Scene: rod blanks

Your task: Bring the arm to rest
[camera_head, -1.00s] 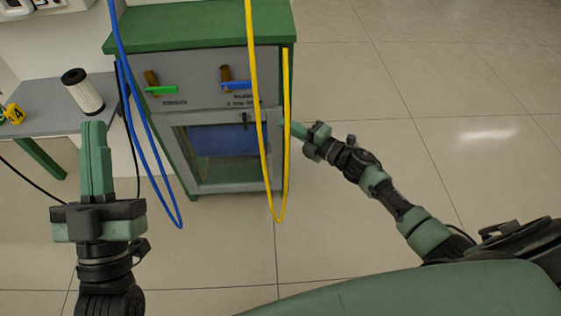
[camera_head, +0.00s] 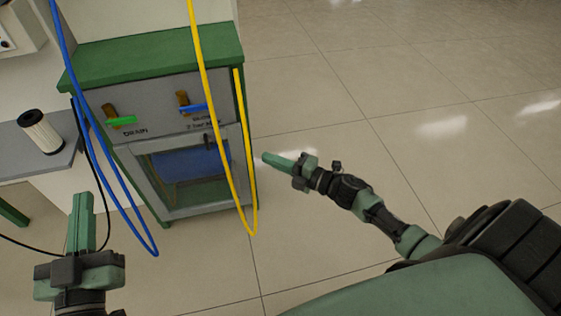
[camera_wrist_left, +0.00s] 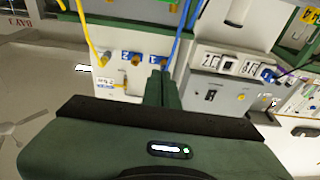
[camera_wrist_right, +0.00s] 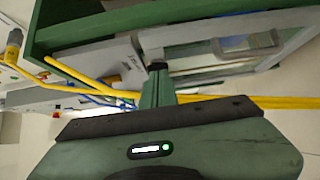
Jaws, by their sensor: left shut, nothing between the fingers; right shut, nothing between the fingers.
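My left gripper (camera_head: 81,222) is shut and empty at the lower left of the head view, fingers pointing up the picture, in front of the grey table. Its shut fingers also show in the left wrist view (camera_wrist_left: 161,88). My right gripper (camera_head: 277,161) is shut and empty to the right of the green-topped cabinet, pointing left toward it with a gap of floor between in the picture. Its fingers show in the right wrist view (camera_wrist_right: 157,85), with the cabinet beyond them.
The cabinet (camera_head: 185,135) has a green-handled and a blue-handled valve. A blue hose (camera_head: 103,170) and a yellow hose (camera_head: 218,120) hang in front of it. Tiled floor at right is clear.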

